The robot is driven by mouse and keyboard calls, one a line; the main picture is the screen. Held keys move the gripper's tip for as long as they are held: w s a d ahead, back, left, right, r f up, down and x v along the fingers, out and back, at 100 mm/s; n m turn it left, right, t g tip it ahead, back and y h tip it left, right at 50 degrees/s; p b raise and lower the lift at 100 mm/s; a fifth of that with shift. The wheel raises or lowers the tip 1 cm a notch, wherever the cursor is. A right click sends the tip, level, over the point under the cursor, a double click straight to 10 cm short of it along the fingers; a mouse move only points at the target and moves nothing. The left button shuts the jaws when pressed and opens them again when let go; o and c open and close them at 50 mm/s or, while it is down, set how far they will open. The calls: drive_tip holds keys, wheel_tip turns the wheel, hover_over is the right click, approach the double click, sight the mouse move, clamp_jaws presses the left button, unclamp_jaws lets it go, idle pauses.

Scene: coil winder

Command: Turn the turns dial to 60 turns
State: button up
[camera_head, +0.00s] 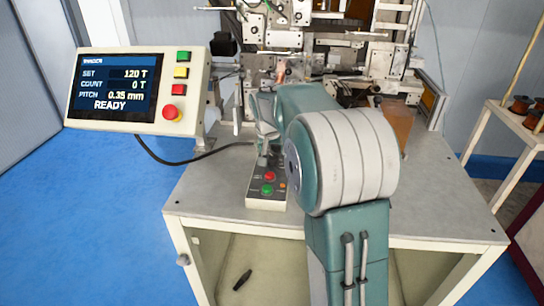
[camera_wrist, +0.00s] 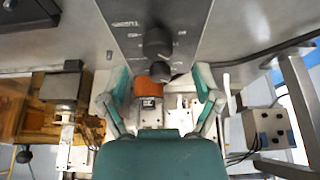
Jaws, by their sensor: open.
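In the wrist view a black dial (camera_wrist: 158,42) stands on a dark control panel (camera_wrist: 128,12) with white print too small to read. A smaller dark round part (camera_wrist: 157,72) lies just below it; I cannot tell if it is a separate knob. My gripper (camera_wrist: 162,82) is open, its two green fingers spread left and right below the dial, with no visible contact. In the head view the gripper (camera_head: 266,132) is over the back of the control box (camera_head: 264,204), and the dial is hidden. The display (camera_head: 118,88) reads SET 120 T, COUNT 0 T, PITCH 0.35 mm, READY.
The control box has a red button (camera_head: 270,176) and a green button (camera_head: 267,190). The winding machine (camera_head: 300,40) rises close behind. A red stop button (camera_head: 171,112) is beside the display. A black cable (camera_head: 180,162) crosses the bench (camera_head: 215,185). A shelf with spools (camera_head: 520,106) stands right.

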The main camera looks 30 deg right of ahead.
sight(273, 157)
drive_tip(key=x, duration=0.2)
drive_tip(key=shift+w+d+f, duration=0.1)
drive_tip(key=shift+w+f, duration=0.05)
drive_tip(key=shift+f, duration=0.2)
drive_tip(key=shift+w+d+f, duration=0.2)
drive_tip(key=shift+d+f, duration=0.15)
drive_tip(key=shift+f, duration=0.2)
drive_tip(key=shift+a, duration=0.1)
clamp_jaws()
